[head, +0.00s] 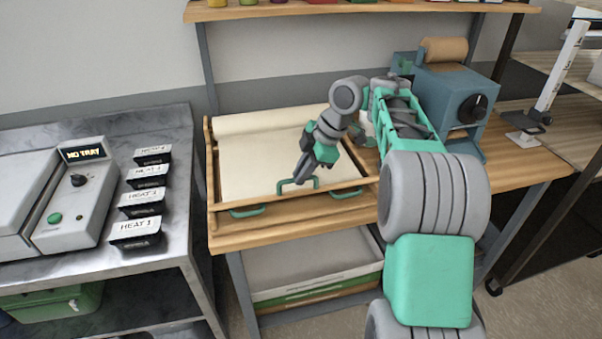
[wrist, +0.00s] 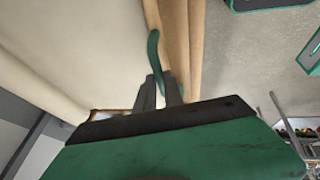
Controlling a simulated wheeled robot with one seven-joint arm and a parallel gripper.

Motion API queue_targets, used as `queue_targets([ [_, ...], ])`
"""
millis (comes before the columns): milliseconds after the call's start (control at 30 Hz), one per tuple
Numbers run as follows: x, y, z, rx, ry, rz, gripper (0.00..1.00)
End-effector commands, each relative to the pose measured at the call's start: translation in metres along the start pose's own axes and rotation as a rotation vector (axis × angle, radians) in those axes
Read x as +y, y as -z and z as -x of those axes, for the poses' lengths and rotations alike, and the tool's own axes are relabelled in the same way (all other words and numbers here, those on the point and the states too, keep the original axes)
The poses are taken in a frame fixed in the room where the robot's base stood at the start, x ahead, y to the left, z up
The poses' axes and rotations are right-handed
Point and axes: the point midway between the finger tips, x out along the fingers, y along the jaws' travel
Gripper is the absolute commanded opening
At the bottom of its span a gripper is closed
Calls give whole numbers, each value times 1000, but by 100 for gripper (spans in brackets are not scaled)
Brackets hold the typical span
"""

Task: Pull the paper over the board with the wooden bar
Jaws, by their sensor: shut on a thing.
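The cream paper (head: 262,157) lies flat over the board from the roll (head: 270,122) at the back down to the wooden bar (head: 245,201) near the front. The board's surface is hidden beneath it. A green handle (head: 284,187) stands on the middle of the bar. My gripper (head: 299,181) is shut on this handle, coming down from above and the right. In the wrist view the handle (wrist: 153,52) runs between my fingertips (wrist: 160,88), with the bar (wrist: 178,45) beside it and the paper (wrist: 85,45) to the left.
Two more green handles (head: 249,211) sit on the front edge of the wooden frame. A blue machine with a brown roll (head: 452,97) stands on the bench to the right. At left, a metal table carries a grey machine (head: 75,195) and several black trays (head: 137,230). A shelf hangs above.

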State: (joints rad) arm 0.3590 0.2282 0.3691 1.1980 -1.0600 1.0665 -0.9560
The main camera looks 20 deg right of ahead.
Motion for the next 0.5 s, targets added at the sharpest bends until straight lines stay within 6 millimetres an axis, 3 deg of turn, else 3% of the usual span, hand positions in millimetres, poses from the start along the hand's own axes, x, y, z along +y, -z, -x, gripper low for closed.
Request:
queue_targets([
  [67, 0, 1, 0, 3, -2, 3, 0],
  [100, 0, 1, 0, 3, -2, 3, 15],
  [333, 0, 0, 0, 1, -2, -1, 34],
  [500, 0, 0, 0, 0, -1, -1, 34],
])
